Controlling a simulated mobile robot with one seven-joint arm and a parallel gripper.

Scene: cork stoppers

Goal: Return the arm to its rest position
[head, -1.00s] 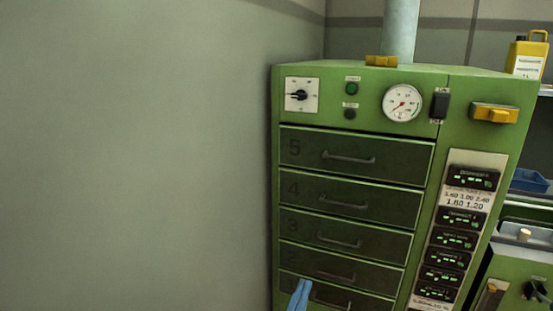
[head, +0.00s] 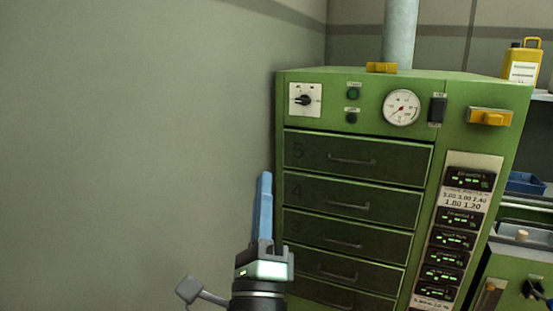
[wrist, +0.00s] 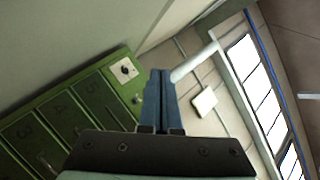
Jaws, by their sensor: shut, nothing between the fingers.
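My gripper (head: 264,178) stands upright in the lower middle of the head view, in front of the left edge of the green drawer cabinet (head: 455,100). Its blue fingers are together with nothing between them. In the wrist view my gripper (wrist: 161,75) points up past the cabinet (wrist: 118,100) toward the upper wall and windows, with both fingers side by side and empty. It looks apart from the cabinet.
The cabinet has numbered drawers (head: 352,160), a gauge (head: 401,107) and yellow latches (head: 489,117). A yellow canister (head: 523,66), a blue tray (head: 525,182) and a cork stopper (head: 522,236) are at right. A bare wall (head: 130,150) fills the left.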

